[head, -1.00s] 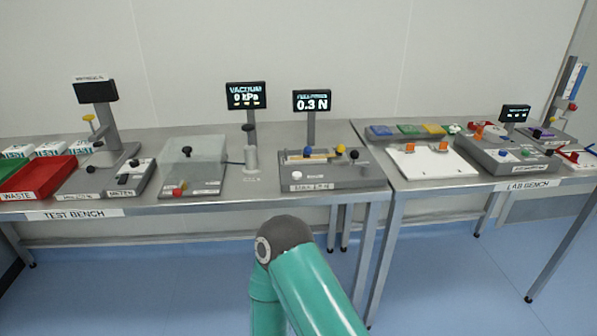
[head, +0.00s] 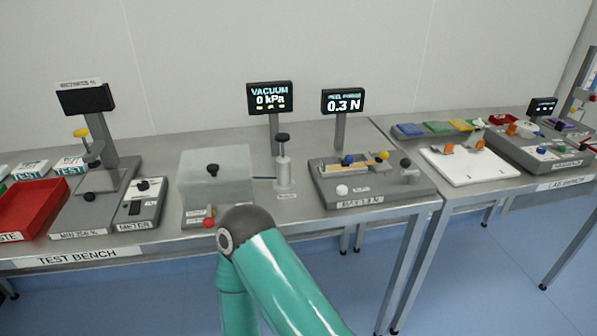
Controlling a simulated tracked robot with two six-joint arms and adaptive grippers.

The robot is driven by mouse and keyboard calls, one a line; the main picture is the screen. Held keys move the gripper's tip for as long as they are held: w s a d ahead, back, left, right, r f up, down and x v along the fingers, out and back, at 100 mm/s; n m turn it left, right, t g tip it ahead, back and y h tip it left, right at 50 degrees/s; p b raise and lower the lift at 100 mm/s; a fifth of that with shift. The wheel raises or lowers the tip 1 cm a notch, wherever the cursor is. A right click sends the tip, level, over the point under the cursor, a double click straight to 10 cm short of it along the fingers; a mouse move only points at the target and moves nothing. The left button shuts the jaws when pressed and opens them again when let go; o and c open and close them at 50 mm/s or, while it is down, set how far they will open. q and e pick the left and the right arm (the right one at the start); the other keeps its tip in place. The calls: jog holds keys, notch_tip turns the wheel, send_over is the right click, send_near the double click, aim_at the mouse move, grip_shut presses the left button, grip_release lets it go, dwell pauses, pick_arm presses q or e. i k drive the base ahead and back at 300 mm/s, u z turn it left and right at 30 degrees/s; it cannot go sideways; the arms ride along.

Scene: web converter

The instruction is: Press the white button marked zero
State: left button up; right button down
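A white round button (head: 342,190) sits at the front left of a grey tester base (head: 395,197) on the test bench. Its marking is too small to read. The display (head: 343,101) above that base reads 0.3 N. A teal arm of mine with a dark grey joint comes up from the bottom, in front of the bench, left of the button. Neither gripper shows in the view.
Left of the tester stand a hand pump (head: 283,170), a clear-covered chamber (head: 214,170) with a red knob (head: 209,222), a meter (head: 140,203) and a red tray (head: 35,208). A second bench with a white board (head: 468,165) stands right. The bench's front edge (head: 330,217) is close to my arm.

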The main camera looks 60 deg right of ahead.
aim_at(342, 189)
jog(key=u, duration=0.3)
jog(key=i, duration=0.65)
jog(key=z, duration=1.9)
jog(key=k, duration=0.85)
jog(key=z, duration=0.15)
jog(key=i, duration=0.85)
jog(key=u, duration=0.05)
